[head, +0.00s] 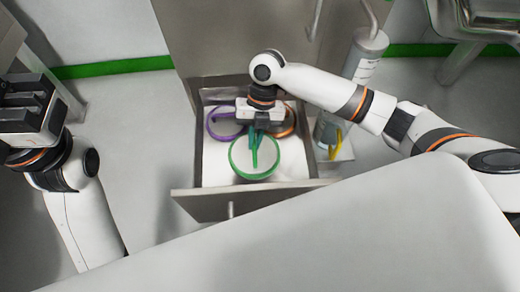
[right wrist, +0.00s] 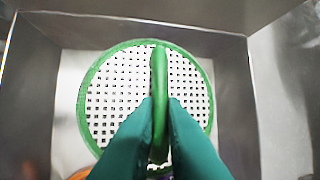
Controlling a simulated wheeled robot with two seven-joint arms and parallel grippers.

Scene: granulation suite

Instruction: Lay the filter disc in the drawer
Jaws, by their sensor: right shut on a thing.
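The filter disc (head: 236,168) is round, with a green rim, a white perforated face and a raised green bar across it. It also shows large in the right wrist view (right wrist: 112,84). My right gripper (head: 255,133) points down into the open drawer (head: 205,206), its green fingers shut on the bar of the disc. The disc is level within the drawer walls, towards its front; whether it touches the floor I cannot tell. The fingers hide part of the disc in the wrist view. My left gripper (head: 25,103) is at the far left, away from the drawer; its jaw gap is unclear.
A purple-rimmed ring (head: 222,123) and an orange-rimmed ring (head: 287,121) lie at the back of the drawer, partly hidden by my gripper. A clear cylinder (head: 365,58) and a small yellow item (head: 337,139) stand to the right. The floor left of the drawer is clear.

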